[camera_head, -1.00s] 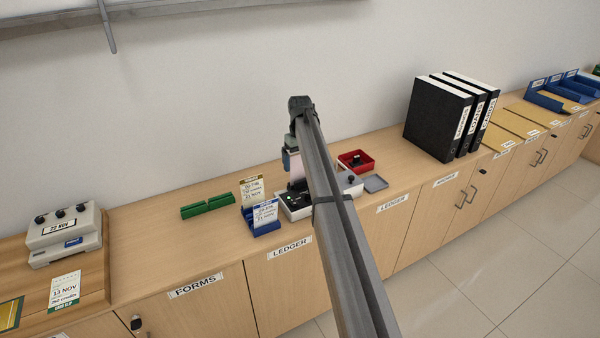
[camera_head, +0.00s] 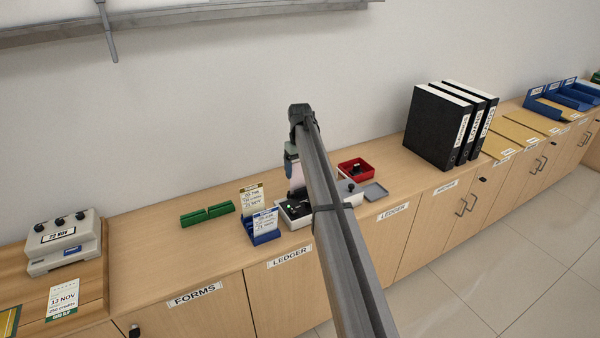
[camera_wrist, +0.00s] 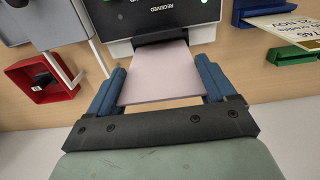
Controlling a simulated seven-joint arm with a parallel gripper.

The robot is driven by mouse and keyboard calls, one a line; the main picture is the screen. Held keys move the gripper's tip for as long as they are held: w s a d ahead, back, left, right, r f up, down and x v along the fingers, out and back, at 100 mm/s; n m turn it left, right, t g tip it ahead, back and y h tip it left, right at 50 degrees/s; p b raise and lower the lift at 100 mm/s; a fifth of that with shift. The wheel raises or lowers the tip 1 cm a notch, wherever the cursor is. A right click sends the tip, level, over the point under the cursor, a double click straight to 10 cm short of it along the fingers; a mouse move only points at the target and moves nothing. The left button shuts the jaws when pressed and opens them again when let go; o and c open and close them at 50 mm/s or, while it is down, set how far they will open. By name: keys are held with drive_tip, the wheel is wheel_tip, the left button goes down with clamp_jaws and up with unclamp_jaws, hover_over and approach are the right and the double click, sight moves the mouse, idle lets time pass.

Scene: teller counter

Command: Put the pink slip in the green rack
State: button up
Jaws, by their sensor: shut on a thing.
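The pink slip (camera_wrist: 160,78) is a flat pale pink sheet between the two blue fingers of my gripper (camera_wrist: 160,66) in the wrist view. My gripper is shut on it. The slip's far end meets the black mouth of the machine marked RECEIVED (camera_wrist: 160,20); I cannot tell whether it is inside. In the head view, part of the slip (camera_head: 296,174) shows over the machine, with my arm hiding the rest. The green rack (camera_head: 207,213) lies on the counter left of the machine, a long low slotted block that looks empty. Its green edge (camera_wrist: 293,55) shows in the wrist view.
A blue holder (camera_head: 262,238) with printed cards stands between the rack and the machine. Black binders (camera_head: 450,125) stand farther right.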

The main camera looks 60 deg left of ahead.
wheel_tip(320, 180, up, 8)
drive_tip(key=shift+f, duration=0.2)
drive_tip(key=s+a+f, duration=0.1)
drive_tip(key=s+a, duration=0.3)
drive_tip(key=s, duration=1)
drive_tip(key=s+a+f, duration=0.1)
drive_tip(key=s+a, duration=0.3)
drive_tip(key=s, duration=1)
drive_tip(key=shift+f, duration=0.25)
drive_tip(key=shift+f, duration=0.1)
drive_tip(key=shift+f, duration=1.9)
drive_tip(key=shift+f, duration=1)
drive_tip(key=shift+f, duration=0.75)
